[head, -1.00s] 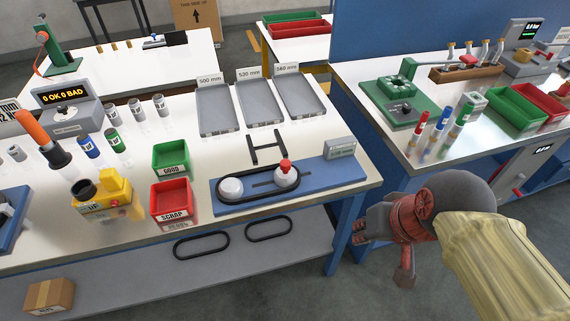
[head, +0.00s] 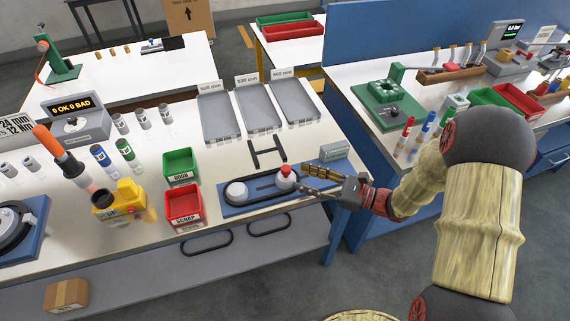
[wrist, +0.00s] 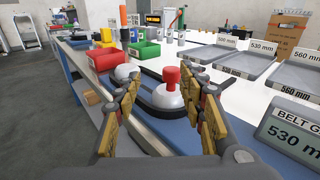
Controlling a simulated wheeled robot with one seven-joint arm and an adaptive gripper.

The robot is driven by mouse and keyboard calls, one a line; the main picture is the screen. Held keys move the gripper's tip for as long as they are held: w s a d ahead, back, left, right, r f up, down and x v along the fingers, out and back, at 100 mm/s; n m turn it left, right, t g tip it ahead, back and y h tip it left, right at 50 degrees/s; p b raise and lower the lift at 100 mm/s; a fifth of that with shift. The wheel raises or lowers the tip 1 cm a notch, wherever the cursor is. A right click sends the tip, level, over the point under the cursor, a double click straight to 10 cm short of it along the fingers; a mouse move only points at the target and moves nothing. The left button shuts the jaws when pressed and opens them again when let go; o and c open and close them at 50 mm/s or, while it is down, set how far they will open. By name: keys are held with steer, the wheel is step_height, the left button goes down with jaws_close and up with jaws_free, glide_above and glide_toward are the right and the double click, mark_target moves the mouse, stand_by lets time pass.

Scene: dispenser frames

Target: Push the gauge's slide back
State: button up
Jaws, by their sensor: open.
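The belt gauge is a blue base (head: 228,207) on the front of the white table. A fixed white round post (head: 236,191) stands at its left end, and the slide, a white dome with a red knob (head: 286,171), stands to the right. A black belt (head: 262,195) loops around both. In the wrist view the red knob (wrist: 171,77) shows between my fingers, ahead of them. My gripper (head: 303,179) is open and empty, just right of the slide, with its fingers pointing left. Whether a finger touches the dome is unclear. The gauge's display (wrist: 297,132) reads 530 mm.
A red SCRAP bin (head: 184,207) and a green GOOD bin (head: 180,166) stand left of the gauge. A black H-shaped piece (head: 267,153) lies behind it. Grey trays (head: 263,110) stand farther back. Two belts (head: 207,243) lie on the shelf below.

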mark_target(286, 168)
steer(key=shift+w+d+f+m+t, duration=0.45)
steer(key=shift+w+m+t, duration=0.15)
steer(key=shift+m+t, duration=0.1)
steer(key=b+x, duration=0.2)
steer(key=x, duration=0.5)
steer(key=shift+w+a, duration=0.15)
steer(key=shift+a, duration=0.15)
steer(key=shift+c, duration=0.4)
jaws_close()
